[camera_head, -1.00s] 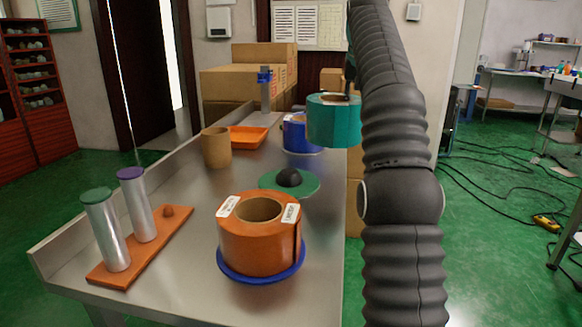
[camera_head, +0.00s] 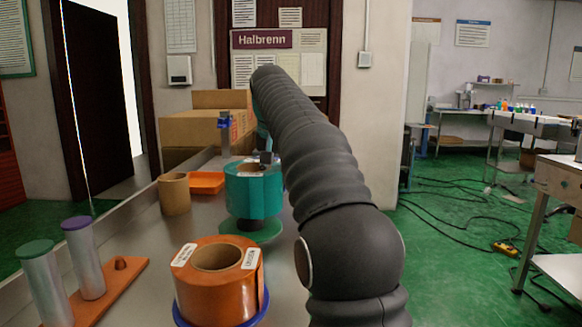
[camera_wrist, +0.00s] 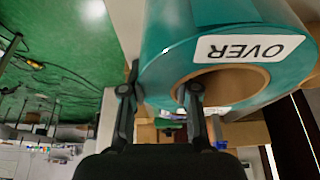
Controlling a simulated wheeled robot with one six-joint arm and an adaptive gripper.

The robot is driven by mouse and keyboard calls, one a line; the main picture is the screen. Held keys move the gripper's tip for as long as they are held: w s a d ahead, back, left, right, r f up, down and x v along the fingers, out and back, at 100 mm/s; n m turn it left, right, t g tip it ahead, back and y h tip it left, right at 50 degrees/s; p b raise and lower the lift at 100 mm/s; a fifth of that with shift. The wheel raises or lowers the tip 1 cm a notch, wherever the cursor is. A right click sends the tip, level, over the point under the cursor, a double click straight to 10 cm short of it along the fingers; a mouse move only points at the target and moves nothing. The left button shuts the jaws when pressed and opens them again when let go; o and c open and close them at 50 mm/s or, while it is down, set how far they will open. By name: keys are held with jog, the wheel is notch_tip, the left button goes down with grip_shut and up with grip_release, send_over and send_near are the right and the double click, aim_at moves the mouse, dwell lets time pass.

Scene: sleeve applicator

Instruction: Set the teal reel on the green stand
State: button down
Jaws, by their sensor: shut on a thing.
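The teal reel (camera_head: 252,196) is upright, directly over the green stand (camera_head: 262,236). The stand's dark central knob (camera_head: 248,225) shows just under the reel, so a small gap seems to remain between the reel and the disc. My gripper (camera_head: 265,160) is at the reel's top rim, partly hidden by my arm. In the wrist view my gripper (camera_wrist: 160,92) is shut on the wall of the teal reel (camera_wrist: 185,45), one finger inside the cardboard core and one outside. The reel's label reads "OVER".
An orange reel (camera_head: 218,300) sits on a blue stand in front. A cardboard core (camera_head: 174,194) and an orange tray (camera_head: 207,182) stand left of the teal reel. Two metal cylinders on an orange base (camera_head: 122,275) are at the left. Cardboard boxes (camera_head: 190,130) are behind.

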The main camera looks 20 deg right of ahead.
aim_at(270, 191)
jog(key=shift+a+f, duration=0.35)
jog(key=shift+a, duration=0.4)
jog(key=shift+s+f+b, duration=0.1)
jog(key=shift+f+b, duration=0.75)
jog(key=shift+f, duration=1.1)
jog(key=c, duration=0.8)
grip_release()
jog(key=shift+f, duration=0.15)
jog(key=shift+c, duration=0.2)
jog(key=p+v, duration=0.3)
jog(key=v, duration=0.9)
